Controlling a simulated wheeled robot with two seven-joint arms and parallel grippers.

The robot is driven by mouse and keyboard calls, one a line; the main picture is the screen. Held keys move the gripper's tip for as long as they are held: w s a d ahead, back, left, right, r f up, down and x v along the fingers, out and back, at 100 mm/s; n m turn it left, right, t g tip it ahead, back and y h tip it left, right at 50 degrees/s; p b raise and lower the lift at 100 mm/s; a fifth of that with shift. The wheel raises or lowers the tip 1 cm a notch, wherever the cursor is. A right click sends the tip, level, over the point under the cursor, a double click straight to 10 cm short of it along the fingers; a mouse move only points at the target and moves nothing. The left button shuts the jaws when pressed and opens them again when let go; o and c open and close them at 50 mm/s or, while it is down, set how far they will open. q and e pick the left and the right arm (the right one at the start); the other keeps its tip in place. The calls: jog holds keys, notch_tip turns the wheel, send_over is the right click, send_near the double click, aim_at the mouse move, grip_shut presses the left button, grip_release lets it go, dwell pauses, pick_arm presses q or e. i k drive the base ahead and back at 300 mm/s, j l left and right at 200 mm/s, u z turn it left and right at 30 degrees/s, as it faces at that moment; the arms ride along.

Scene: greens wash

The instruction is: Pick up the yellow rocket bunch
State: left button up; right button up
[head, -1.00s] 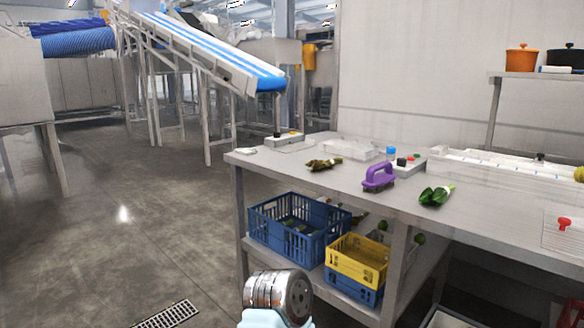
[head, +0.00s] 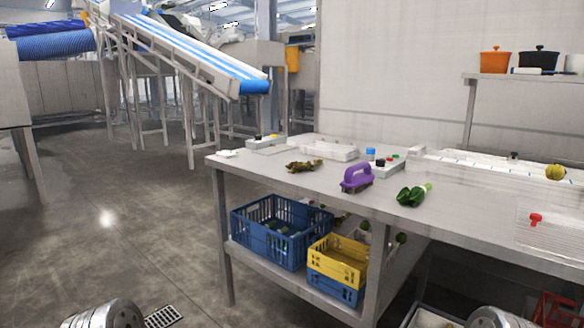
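A yellowish-brown leafy bunch (head: 304,165), which looks like the yellow rocket bunch, lies on the far left part of the steel table (head: 262,174). A dark green bunch (head: 410,197) with a pale end lies further right, nearer the front edge. Neither gripper is in view. Only rounded metal parts of my arms show at the bottom edge, left and right, well short of the table.
A blue crate (head: 268,252) and a yellow crate (head: 337,270) are on the lower shelf. The floor at left is open.

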aim_at(297, 167)
jog(key=i+j+z, duration=0.9)
jog(key=k+l, duration=0.05)
